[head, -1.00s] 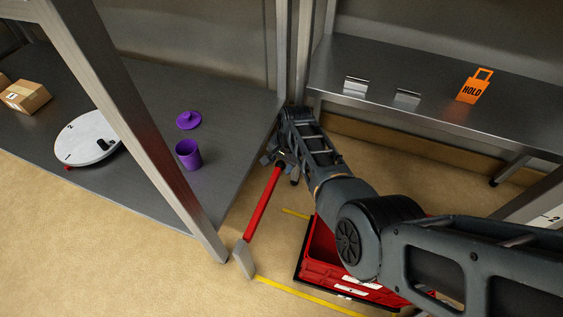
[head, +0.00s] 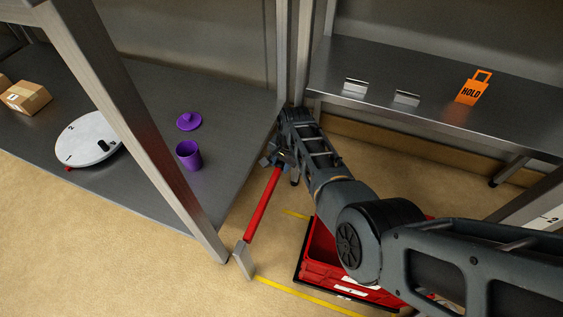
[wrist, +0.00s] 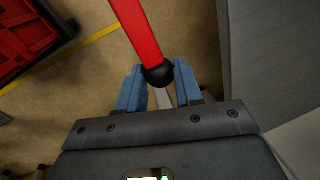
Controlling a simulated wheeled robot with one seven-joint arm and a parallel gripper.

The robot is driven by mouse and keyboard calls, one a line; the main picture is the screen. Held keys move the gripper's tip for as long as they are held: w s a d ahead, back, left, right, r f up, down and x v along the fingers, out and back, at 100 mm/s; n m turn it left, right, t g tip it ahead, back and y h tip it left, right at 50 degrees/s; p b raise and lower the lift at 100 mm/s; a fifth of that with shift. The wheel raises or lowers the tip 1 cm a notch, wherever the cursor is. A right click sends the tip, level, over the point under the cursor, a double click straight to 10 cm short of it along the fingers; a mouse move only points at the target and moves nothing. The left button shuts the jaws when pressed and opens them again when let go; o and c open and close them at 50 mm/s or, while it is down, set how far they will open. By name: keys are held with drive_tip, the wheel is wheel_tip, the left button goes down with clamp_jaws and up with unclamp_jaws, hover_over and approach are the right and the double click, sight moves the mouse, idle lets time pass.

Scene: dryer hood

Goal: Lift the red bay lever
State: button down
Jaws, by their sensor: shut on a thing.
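The red lever (head: 263,204) slants from a grey metal base (head: 244,260) near the bench post up to my gripper (head: 283,160). In the wrist view the red bar (wrist: 137,30) ends in a black ball knob (wrist: 159,75). My gripper's two blue fingers (wrist: 159,85) are on either side of the knob and shut on it. In the head view my forearm and wrist partly hide the lever's upper end.
A red crate (head: 318,268) sits on the floor under my arm, inside yellow lines. A metal bench (head: 230,120) at left holds a purple cup (head: 189,155), a lid (head: 189,121), a round white dial (head: 85,140) and a box (head: 26,97).

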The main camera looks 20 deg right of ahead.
drive_tip(key=r+p, duration=0.3)
drive_tip(key=s+a+r+t+h+p, duration=0.1)
drive_tip(key=r+p, duration=0.2)
drive_tip(key=r+t+h+p, duration=0.1)
drive_tip(key=r+p, duration=0.1)
drive_tip(key=p, duration=0.1)
drive_tip(key=shift+s+a+r, duration=0.2)
drive_tip(key=shift+s+r, duration=0.05)
drive_tip(key=shift+r, duration=0.15)
drive_tip(key=s+a+r+n+t+h+b, duration=0.1)
drive_tip(key=s+a+r+t+h+b, duration=0.6)
drive_tip(key=s+a+r, duration=0.8)
drive_tip(key=shift+s+a+r+n+t+h+b, duration=0.35)
drive_tip(key=shift+s+a+t+h, duration=0.25)
drive_tip(key=shift+s+a+t, duration=0.8)
drive_tip(key=shift+s+a+f, duration=0.1)
drive_tip(key=shift+f, duration=0.05)
drive_tip(key=c, duration=1.1)
unclamp_jaws()
drive_tip(key=o, duration=0.3)
drive_tip(key=shift+o, duration=0.2)
